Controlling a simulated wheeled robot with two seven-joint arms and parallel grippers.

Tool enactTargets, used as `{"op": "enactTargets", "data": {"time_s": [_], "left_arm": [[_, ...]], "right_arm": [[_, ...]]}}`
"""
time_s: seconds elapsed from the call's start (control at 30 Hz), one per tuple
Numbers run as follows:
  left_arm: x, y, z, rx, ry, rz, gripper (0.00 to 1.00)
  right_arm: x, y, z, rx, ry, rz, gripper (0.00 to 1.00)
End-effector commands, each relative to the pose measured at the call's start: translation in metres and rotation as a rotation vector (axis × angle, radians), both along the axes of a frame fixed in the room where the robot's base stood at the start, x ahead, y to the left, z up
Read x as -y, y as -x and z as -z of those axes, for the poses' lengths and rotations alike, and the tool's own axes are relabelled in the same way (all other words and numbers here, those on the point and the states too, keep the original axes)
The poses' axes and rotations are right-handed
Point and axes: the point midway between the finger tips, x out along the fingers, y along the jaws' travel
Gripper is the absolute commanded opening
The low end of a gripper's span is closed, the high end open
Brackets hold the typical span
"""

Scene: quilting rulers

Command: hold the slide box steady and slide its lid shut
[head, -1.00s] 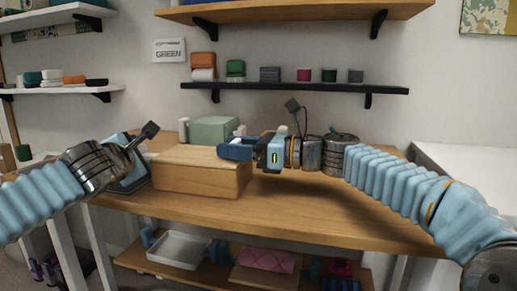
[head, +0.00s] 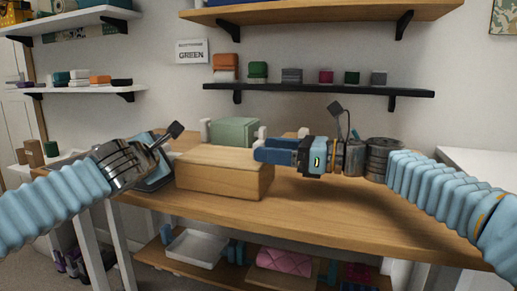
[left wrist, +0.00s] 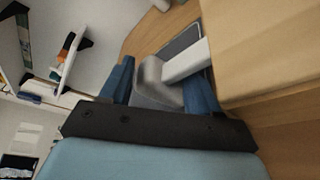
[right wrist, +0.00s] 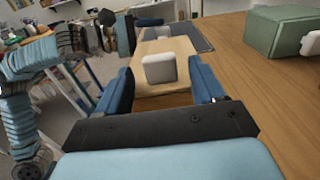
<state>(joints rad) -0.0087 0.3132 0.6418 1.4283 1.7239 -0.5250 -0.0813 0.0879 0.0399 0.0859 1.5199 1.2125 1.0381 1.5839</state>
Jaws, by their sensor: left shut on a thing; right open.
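The wooden slide box (head: 222,180) sits on the table at the left of centre in the head view. Its pale lid (right wrist: 180,47) shows in the right wrist view, with a whitish knob (right wrist: 160,69) at the near end. A darker brown strip lies below it; I cannot tell how far the lid is open. My left gripper (left wrist: 158,88) is shut on a grey-white handle (left wrist: 186,62) at the box's left end. My right gripper (head: 258,152) is open and empty at the box's right end. In the right wrist view the knob shows between its fingers, apparently not touched.
A green box (head: 236,131) with white knobs stands behind the slide box. A dark mat (left wrist: 183,48) lies by the left end. The table (head: 340,213) is clear to the right. A black shelf (head: 320,91) with small boxes hangs on the wall behind.

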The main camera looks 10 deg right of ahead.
Motion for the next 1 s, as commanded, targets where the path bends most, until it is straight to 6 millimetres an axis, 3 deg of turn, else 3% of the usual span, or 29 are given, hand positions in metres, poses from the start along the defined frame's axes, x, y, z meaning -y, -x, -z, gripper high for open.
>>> {"op": "enactTargets", "data": {"time_s": [0.13, 0.33, 0.83, 0.87, 1.0], "left_arm": [[-0.001, -0.001, 0.001, -0.002, 0.001, -0.004, 0.13], [-0.001, -0.001, 0.001, -0.002, 0.001, -0.004, 0.13], [-0.002, -0.001, 0.001, -0.003, 0.001, -0.005, 0.13], [-0.002, -0.001, 0.001, -0.003, 0.001, -0.005, 0.64], [-0.001, -0.001, 0.001, -0.002, 0.0, -0.004, 0.86]], "right_arm": [[0.032, 0.018, 0.0, -0.001, 0.001, 0.004, 0.68], [0.061, 0.036, 0.0, 0.0, 0.001, 0.001, 0.68], [0.07, 0.042, 0.001, 0.0, 0.0, -0.001, 0.68], [0.07, 0.042, 0.001, 0.0, 0.0, -0.001, 0.68], [0.07, 0.042, 0.001, 0.0, 0.0, -0.001, 0.68]]}}
